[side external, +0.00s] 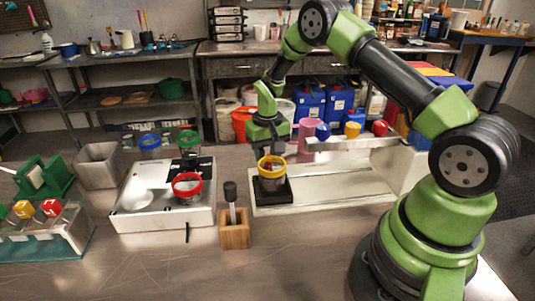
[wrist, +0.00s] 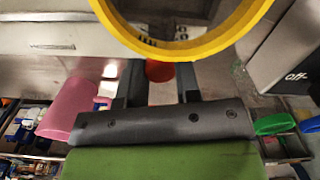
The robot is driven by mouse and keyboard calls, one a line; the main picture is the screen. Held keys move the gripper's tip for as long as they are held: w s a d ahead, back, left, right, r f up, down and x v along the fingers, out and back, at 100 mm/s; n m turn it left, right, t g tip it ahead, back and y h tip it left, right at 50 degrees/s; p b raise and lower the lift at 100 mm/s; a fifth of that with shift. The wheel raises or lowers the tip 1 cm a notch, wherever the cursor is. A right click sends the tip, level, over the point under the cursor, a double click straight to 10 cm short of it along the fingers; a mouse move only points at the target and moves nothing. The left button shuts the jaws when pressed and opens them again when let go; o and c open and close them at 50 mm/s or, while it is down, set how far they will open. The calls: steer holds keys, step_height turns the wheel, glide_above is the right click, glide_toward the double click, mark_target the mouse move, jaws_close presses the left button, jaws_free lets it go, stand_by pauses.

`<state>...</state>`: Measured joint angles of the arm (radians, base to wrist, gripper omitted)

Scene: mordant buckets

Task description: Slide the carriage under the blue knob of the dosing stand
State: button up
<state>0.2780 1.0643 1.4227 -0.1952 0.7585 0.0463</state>
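The dosing stand has a long pale base (side external: 325,191) and a metal bar (side external: 350,144) above it, carrying pink (side external: 306,139), blue (side external: 322,131), yellow (side external: 352,130) and red (side external: 380,128) knobs. The black carriage (side external: 273,196) sits at the base's left end, left of the blue knob. A yellow-rimmed jar (side external: 272,174) with dark contents stands on it. My gripper (side external: 270,150) is low behind the jar, its fingertips partly hidden. In the wrist view my gripper's fingers (wrist: 160,66) are apart, close to the yellow rim (wrist: 190,52). A red thing shows between them; contact is unclear.
A white scale (side external: 150,212) with a dish and a red-rimmed jar (side external: 187,187) stands left, with a green-rimmed jar (side external: 189,147) behind. A wooden block (side external: 235,231) holds a dark-handled tool in front.

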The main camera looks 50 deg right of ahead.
jaws_close()
steer(key=shift+s+d, duration=1.25)
steer(key=o, duration=0.9)
jaws_free()
step_height(320, 180, up, 10)
